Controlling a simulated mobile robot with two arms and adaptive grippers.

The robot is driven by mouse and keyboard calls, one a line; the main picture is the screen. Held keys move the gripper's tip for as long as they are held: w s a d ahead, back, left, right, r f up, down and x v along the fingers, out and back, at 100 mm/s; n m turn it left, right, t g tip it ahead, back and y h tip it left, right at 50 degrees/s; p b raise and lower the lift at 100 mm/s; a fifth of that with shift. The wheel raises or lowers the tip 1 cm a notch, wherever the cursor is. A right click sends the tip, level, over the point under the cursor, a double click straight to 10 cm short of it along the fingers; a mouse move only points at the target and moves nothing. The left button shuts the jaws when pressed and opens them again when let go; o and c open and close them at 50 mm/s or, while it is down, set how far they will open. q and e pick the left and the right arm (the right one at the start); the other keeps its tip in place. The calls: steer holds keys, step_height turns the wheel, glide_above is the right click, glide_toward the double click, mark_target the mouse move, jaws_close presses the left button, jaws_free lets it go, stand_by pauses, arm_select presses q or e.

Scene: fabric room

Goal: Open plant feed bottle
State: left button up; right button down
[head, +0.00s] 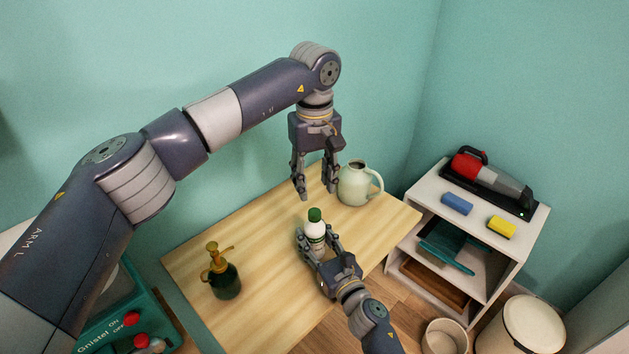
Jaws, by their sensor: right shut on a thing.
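The plant feed bottle (315,230) is white with a green cap (315,214). It stands upright on the wooden table (265,230). My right gripper (317,238) reaches in from the front and is shut on the bottle's body, with a finger on either side. My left gripper (316,190) points down above the table, higher than the cap and behind it. Its fingers are apart with nothing between them.
A pale green jug (356,184) stands at the right, close to my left gripper. A dark green spray bottle (222,275) stands at the left. A white shelf (416,226) with a handheld vacuum (490,180) and sponges stands right of the table. The table's middle left is clear.

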mark_target(314, 212)
arm_select(q)
steer(key=m, duration=0.8)
steer(key=shift+m, duration=0.4)
steer(key=shift+f, duration=4)
jaws_close()
